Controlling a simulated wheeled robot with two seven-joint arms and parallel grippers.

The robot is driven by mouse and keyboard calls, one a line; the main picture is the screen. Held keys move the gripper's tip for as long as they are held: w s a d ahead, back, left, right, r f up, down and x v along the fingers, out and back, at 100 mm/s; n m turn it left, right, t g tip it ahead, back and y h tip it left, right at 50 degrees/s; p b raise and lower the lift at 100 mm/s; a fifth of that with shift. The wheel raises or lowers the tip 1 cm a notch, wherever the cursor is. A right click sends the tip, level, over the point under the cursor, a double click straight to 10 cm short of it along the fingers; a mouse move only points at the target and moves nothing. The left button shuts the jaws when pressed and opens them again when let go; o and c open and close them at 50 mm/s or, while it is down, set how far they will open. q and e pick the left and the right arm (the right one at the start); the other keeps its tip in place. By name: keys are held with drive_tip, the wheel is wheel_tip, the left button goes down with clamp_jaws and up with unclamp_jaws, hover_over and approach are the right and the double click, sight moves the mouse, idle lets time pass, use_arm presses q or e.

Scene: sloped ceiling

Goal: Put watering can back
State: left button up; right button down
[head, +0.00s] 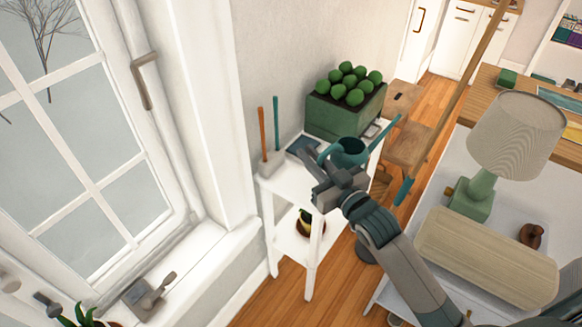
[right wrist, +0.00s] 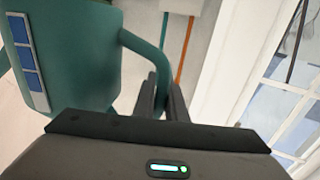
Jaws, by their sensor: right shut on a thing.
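The teal watering can (head: 350,147) is at the white side table by the wall, with its spout pointing to the upper right. My right gripper (head: 330,178) is shut on its handle, and my arm hides part of the can. In the right wrist view the can's body (right wrist: 90,55) fills the upper left, and its curved handle (right wrist: 146,52) runs down between my fingers (right wrist: 166,98). I cannot tell whether the can touches the white table (head: 283,188). My left gripper is not in view.
A green planter (head: 338,118) with round green plants stands at the table's back. A pale holder (head: 270,165) with orange- and teal-handled tools stands at its left. A potted plant (head: 306,222) is on the lower shelf. A lamp (head: 515,135) and sofa are right; a window is left.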

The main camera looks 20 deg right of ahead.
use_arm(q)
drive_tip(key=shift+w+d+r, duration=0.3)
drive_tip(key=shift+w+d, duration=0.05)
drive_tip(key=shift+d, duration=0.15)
use_arm(e)
drive_tip(key=w+a+f, duration=0.4)
drive_tip(key=w, duration=0.2)
drive_tip(key=shift+f, duration=0.1)
wheel_tip(320, 180, down, 3)
drive_tip(key=shift+f+p, duration=0.2)
drive_tip(key=shift+p, duration=0.2)
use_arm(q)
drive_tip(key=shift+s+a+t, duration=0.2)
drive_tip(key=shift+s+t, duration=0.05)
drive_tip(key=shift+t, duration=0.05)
use_arm(e)
drive_tip(key=shift+f, duration=0.4)
drive_tip(key=c, duration=1.8)
unclamp_jaws()
drive_tip(key=shift+s, duration=0.1)
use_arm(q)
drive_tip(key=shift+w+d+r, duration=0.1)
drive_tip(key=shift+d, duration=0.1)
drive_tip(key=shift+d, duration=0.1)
